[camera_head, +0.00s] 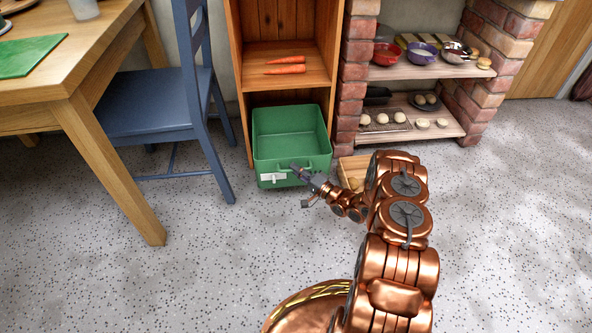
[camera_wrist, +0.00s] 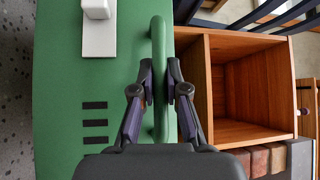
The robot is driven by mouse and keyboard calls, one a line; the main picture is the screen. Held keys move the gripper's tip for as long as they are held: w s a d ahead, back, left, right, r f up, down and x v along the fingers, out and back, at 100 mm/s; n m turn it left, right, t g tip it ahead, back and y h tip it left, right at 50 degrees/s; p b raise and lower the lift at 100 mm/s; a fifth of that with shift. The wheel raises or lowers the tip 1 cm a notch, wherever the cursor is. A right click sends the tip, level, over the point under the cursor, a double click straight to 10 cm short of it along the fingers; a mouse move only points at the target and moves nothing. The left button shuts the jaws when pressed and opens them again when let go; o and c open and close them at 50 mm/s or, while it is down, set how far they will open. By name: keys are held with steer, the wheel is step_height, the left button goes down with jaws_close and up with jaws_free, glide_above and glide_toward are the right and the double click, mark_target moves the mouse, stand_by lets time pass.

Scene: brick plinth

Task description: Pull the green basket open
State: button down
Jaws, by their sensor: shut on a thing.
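The green basket (camera_head: 275,163) sits low in the wooden cabinet (camera_head: 243,75), its front standing out past the cabinet and its inside visible from above, looking empty. My gripper (camera_head: 297,170) is at the basket's front. In the wrist view, my gripper (camera_wrist: 160,85) has one finger on each side of the basket's green handle bar (camera_wrist: 158,40) and is shut on it. The green front (camera_wrist: 70,110) also shows there, with a white fitting (camera_wrist: 99,35) and several dark slots. The basket's rear end is hidden inside the cabinet.
Carrots (camera_head: 287,69) lie on the shelf above the basket. A blue chair (camera_head: 150,105) and a wooden table (camera_head: 75,70) stand left. Brick shelves (camera_head: 420,72) with bowls stand right, and a small wooden crate (camera_head: 352,168) is close right of the basket. The front floor is clear.

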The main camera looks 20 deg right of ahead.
steer(key=c, duration=1.2)
jaws_free()
steer(key=v, duration=1.2)
steer(key=shift+r, duration=0.1)
